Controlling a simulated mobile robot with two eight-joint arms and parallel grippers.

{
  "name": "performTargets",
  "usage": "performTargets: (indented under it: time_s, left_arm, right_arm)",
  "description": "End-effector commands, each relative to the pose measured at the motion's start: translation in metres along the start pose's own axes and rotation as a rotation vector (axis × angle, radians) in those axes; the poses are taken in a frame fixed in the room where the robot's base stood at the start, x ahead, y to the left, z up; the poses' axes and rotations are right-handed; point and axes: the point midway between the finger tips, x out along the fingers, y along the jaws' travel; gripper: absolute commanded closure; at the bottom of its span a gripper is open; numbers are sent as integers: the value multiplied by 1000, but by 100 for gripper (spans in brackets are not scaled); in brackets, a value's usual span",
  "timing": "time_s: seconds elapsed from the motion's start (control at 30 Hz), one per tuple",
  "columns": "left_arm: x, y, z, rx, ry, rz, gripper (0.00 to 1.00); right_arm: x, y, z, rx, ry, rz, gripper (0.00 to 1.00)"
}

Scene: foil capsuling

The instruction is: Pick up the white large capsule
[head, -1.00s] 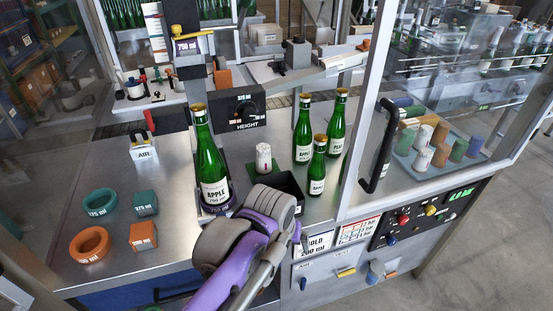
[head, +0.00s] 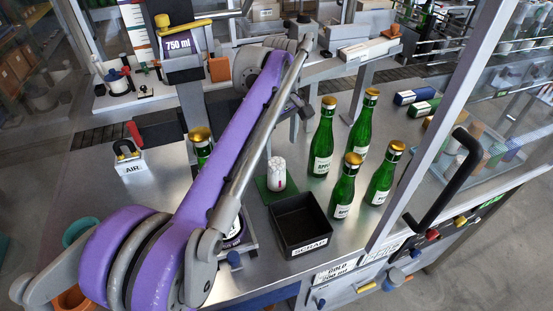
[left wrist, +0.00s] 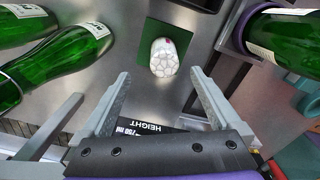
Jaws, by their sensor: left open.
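The white large capsule (head: 275,174) stands on a green square mat (head: 264,190) behind the black scrap bin. It looks like a short nested white stack with a red mark. In the left wrist view the capsule (left wrist: 163,57) is seen from above, ahead of and roughly centred between the fingers of my left gripper (left wrist: 160,75). The fingers are wide apart with nothing between them. In the head view my left arm reaches across the bench to the far side of the capsule; its fingers are hard to make out there. My right gripper is not in view.
Several green bottles (head: 322,140) stand right of the capsule. Another bottle (head: 201,145) is partly hidden behind my left arm. The black scrap bin (head: 303,224) is in front of the capsule. A door frame with a black handle (head: 445,180) is at the right.

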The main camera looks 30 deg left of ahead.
Motion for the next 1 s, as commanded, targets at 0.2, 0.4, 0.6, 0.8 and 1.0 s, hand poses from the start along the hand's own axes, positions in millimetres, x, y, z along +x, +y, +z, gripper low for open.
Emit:
performTargets:
  time_s: [0.2,0.4,0.6,0.8,1.0]
  left_arm:
    - [21,0,0,0,0,-1,3]
    - [50,-1,0,0,0,-1,3]
    - [64,-3,-2,0,0,0,3]
    - [94,-8,-5,1,0,0,3]
    - [108,-8,-5,1,0,0,3]
  right_arm:
    - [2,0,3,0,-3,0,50]
    - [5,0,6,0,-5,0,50]
    - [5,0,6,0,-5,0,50]
    - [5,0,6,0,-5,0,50]
    - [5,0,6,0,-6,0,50]
